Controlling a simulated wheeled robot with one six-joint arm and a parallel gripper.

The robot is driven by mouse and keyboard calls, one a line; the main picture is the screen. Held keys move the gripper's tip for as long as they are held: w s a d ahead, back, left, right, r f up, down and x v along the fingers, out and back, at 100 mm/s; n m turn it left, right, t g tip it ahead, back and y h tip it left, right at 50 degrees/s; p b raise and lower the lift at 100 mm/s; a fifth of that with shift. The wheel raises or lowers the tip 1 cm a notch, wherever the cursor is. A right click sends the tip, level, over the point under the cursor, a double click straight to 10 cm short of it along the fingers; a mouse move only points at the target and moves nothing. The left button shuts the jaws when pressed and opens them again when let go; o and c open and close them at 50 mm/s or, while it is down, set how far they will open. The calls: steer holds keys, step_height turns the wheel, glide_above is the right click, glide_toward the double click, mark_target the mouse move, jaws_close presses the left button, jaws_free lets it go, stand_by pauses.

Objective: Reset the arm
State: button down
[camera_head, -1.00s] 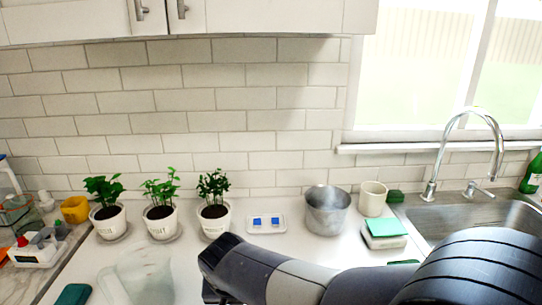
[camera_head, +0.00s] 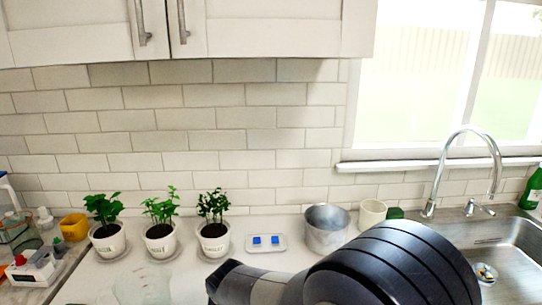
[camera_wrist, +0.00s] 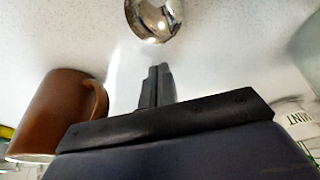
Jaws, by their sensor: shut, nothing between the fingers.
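My gripper (camera_wrist: 157,86) shows in the wrist view, its two dark fingers together with nothing between them. It is clear of the brown mug (camera_wrist: 62,112) at the left and the shiny round metal thing (camera_wrist: 155,18) at the top. In the head view my dark and grey arm (camera_head: 390,270) fills the lower right; the gripper's fingers cannot be made out there.
A metal pot (camera_head: 327,232) and white cup (camera_head: 372,213) stand near my arm. The sink (camera_head: 510,245) is at right, cabinets (camera_head: 270,28) overhead.

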steer(key=shift+s+b, duration=0.3)
steer(key=shift+s, duration=0.25)
steer(key=shift+s+f+b, duration=0.1)
steer(key=shift+s+b, duration=0.2)
steer(key=shift+s, duration=0.25)
steer(key=v, duration=1.1)
steer(key=x, duration=1.1)
steer(key=shift+s+d+f, duration=0.1)
steer(key=w, duration=0.3)
steer(key=w+p, duration=0.1)
steer(key=w, duration=0.3)
steer(key=w+p, duration=0.1)
steer(key=w, duration=0.2)
steer(key=shift+w+a, duration=0.3)
steer(key=shift+w, duration=0.05)
steer(key=v, duration=1)
steer(key=shift+w+r, duration=0.2)
